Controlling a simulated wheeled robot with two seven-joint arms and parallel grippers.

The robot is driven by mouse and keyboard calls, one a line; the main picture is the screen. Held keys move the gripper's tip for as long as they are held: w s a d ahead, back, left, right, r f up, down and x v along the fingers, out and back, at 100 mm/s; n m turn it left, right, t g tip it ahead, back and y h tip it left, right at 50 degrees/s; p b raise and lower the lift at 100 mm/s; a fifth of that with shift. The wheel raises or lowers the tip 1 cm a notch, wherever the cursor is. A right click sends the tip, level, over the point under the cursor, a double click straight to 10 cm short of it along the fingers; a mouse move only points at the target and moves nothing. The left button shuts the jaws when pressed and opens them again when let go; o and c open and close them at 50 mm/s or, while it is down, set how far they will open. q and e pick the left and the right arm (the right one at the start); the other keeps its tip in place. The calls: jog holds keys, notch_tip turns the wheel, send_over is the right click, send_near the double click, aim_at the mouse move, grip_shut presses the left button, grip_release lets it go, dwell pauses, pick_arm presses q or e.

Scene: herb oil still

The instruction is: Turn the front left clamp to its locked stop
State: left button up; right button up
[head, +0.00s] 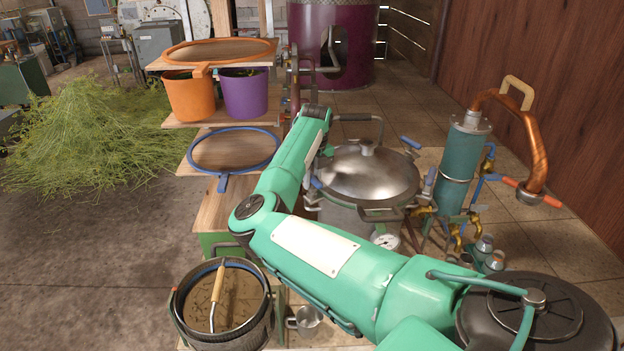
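The still pot (344,212) with its domed steel lid (367,174) stands right of centre. A blue clamp handle (316,183) shows at the pot's left front, partly hidden by my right arm. Other blue clamp handles show at the back right (410,142) and right (430,178) of the lid. My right arm crosses the view from the lower right, bends, and reaches up along the pot's left side. My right gripper (312,112) is at its far end, where the fingers cannot be made out. Contact with a clamp cannot be told. My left gripper is out of view.
A teal condenser (461,165) with a copper pipe (530,135) stands right of the pot. Wooden shelves at left hold an orange bucket (191,97), a purple bucket (246,96) and a blue hoop (235,133). A basket (226,340) and metal cup (308,319) are in front.

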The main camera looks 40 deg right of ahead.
grip_shut()
jog(key=shift+f+m+b, duration=0.15)
jog(key=shift+m+b, duration=0.15)
jog(key=shift+b, duration=0.35)
jog(key=m+b, duration=0.9)
jog(key=b, duration=0.3)
jog(key=shift+d+f+b, duration=0.1)
jog(key=shift+b, duration=0.2)
pick_arm(q)
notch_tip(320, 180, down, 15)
jog(key=b, duration=0.2)
pick_arm(e)
jog(key=shift+m+t+h, duration=0.3)
jog(key=shift+m, duration=0.7)
jog(key=m+b, duration=0.1)
jog(key=m, duration=0.1)
jog(key=shift+s+m, duration=0.1)
jog(key=shift+m, duration=0.2)
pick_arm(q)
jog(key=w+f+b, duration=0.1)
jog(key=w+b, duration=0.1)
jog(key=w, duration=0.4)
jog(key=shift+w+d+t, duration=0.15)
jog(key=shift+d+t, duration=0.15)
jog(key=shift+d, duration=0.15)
pick_arm(e)
jog(key=shift+r+m, duration=0.15)
jog(key=shift+m, duration=0.95)
jog(key=shift+r+m, duration=0.1)
jog(key=shift+m, duration=1)
